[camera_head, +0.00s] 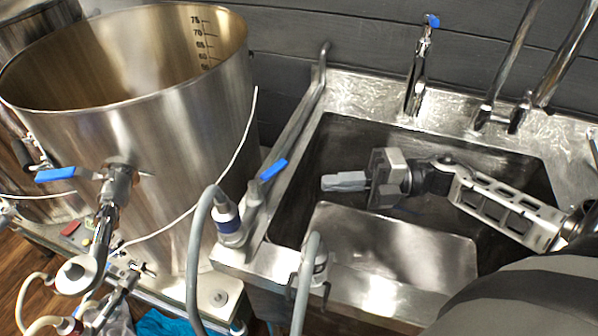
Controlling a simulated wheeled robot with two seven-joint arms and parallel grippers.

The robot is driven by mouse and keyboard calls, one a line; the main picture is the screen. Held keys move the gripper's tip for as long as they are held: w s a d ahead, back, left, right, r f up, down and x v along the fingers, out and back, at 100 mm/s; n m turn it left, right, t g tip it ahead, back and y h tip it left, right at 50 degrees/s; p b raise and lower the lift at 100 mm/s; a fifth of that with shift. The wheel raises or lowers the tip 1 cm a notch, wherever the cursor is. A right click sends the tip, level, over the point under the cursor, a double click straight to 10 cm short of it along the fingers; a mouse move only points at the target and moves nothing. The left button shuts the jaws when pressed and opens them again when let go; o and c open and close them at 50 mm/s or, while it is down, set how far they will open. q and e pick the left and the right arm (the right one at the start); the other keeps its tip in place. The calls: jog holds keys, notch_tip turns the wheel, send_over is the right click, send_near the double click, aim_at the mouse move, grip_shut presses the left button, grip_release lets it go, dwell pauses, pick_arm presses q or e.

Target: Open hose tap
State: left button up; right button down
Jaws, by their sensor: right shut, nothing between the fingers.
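A tap with a blue lever (273,170) stands on the left rim of the sink, beside a grey hose with a white and blue fitting (229,222). Another tap, chrome with a small blue handle (432,20), rises from the back rim of the sink. I cannot tell for certain which one is the hose tap. My right gripper (328,183) is shut and empty over the sink basin, its fingers pointing left. It is to the right of the blue lever, apart from it. My left gripper is out of view.
The steel sink (365,90) has a raised rim and chrome pipes (500,75) at the back right. A large steel kettle (130,150) with a blue-handled valve (55,174) stands at left. A second hose (303,280) crosses the sink's front edge.

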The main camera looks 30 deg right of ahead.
aim_at(276, 174)
pick_arm(q)
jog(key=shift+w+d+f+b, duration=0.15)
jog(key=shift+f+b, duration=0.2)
jog(key=shift+b, duration=0.55)
pick_arm(e)
jog(key=shift+w+a, duration=1.15)
jog(key=shift+w, duration=0.2)
jog(key=shift+w+a, duration=1.15)
jog(key=shift+w, duration=0.2)
